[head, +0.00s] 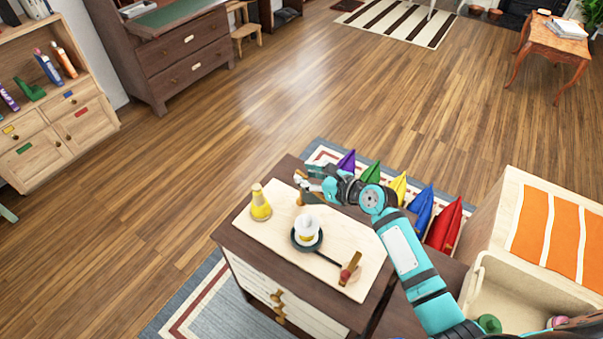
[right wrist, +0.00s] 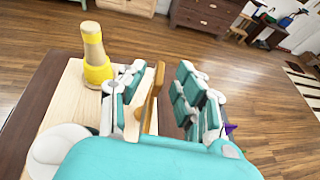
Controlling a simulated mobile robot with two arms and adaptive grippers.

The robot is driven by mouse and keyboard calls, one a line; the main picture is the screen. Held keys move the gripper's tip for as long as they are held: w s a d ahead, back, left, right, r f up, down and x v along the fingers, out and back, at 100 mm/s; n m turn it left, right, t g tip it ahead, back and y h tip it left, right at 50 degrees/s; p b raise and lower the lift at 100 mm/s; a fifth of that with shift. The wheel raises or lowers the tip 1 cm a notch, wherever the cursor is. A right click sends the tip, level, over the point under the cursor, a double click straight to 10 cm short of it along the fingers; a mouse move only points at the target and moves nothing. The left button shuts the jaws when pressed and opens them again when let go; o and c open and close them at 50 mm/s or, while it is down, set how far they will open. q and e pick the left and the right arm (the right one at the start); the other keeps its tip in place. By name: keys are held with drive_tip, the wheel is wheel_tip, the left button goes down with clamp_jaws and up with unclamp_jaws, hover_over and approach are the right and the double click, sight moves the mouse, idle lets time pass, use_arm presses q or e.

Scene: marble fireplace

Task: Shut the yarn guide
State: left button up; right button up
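A pale board (head: 270,226) on a dark brown cabinet holds a yellow cone (head: 261,203), a white spool (head: 307,228) on a dark round base, and a small wooden piece with red (head: 350,268). An upright wooden piece, seemingly the yarn guide (right wrist: 153,98), stands at the board's far edge. My right gripper (head: 312,183) is open around it. In the right wrist view, the wooden piece is between the fingers (right wrist: 160,95), nearer the left one, with a clear gap to the right one. Its lower part is hidden by my gripper. My left gripper is not in view.
The yellow cone stands close to my right gripper's left finger. Purple, green, yellow, blue and red folded cloth-like things (head: 420,208) line the floor behind the cabinet. A cream bin (head: 515,298) and an orange-striped top (head: 555,230) are at right. Open wooden floor lies beyond.

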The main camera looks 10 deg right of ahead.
drive_tip(key=shift+x, duration=1.1)
drive_tip(key=shift+w, duration=0.15)
drive_tip(key=shift+a, duration=0.1)
clamp_jaws()
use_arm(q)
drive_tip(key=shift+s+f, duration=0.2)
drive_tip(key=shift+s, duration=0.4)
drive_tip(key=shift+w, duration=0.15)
